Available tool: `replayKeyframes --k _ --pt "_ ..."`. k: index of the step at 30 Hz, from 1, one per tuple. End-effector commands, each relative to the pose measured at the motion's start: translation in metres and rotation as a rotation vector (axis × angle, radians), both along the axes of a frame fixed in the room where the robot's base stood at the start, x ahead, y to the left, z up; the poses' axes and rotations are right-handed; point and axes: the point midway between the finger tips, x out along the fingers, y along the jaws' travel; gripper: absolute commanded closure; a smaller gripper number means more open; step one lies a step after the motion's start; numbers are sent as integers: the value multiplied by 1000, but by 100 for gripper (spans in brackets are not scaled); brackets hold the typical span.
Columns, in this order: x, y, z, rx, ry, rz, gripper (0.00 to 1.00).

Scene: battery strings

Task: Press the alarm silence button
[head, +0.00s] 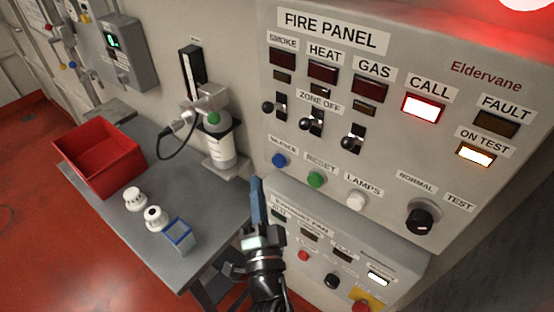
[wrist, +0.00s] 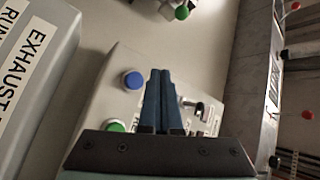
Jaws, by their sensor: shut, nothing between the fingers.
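The fire panel (head: 395,70) is a grey box on the wall at the right of the head view. Its blue button (head: 279,160) under the SILENCE label sits at the panel's lower left. The blue button also shows in the wrist view (wrist: 133,79), left of the fingertips. My gripper (head: 256,182) is shut and empty, its blue fingers pointing up just below and left of the blue button. In the wrist view my gripper's fingers (wrist: 160,75) are together. I cannot tell the exact gap to the button.
A green RESET button (head: 316,180) and a white LAMPS button (head: 356,201) sit right of the blue one. Toggle switches (head: 312,122) stick out above. The exhaust fan panel (head: 330,262) is below. A table (head: 190,190) at left holds a red bin (head: 100,158).

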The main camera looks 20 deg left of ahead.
Motion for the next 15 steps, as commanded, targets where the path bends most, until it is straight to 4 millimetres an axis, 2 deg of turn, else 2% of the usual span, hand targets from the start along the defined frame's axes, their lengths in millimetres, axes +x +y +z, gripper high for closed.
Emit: replayKeyframes --k 6,15 --pt "26 -9 2 0 -1 -1 100" --pt "37 -14 0 0 1 -1 100"
